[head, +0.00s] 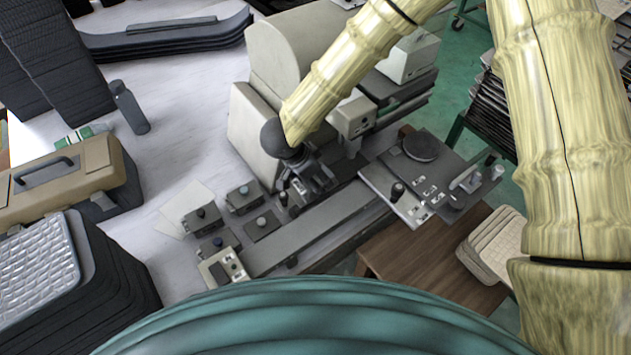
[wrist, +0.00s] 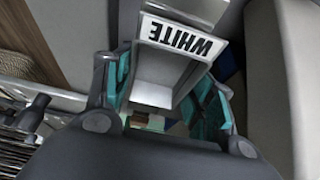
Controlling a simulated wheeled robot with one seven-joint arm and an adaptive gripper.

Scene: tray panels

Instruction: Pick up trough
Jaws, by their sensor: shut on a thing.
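The trough (wrist: 168,72) is a light grey open box with a white front plate reading "WHITE", upside down in the wrist view. My gripper (wrist: 165,90) has one dark finger with a teal pad on each side of it, and is shut on the trough. In the head view my gripper (head: 312,178) is beside the cream machine, above the grey rail. The trough cannot be made out there, hidden by the gripper and arm. I cannot tell whether it is lifted clear of what is below.
The cream machine (head: 300,50) stands close to my gripper. Small dark blocks with knobs (head: 203,220) lie in front, and a dark plate with a round disc (head: 421,145) is to the right. A tan toolbox (head: 70,180) and bottle (head: 130,108) stand left. Pale tabletop between is mostly clear.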

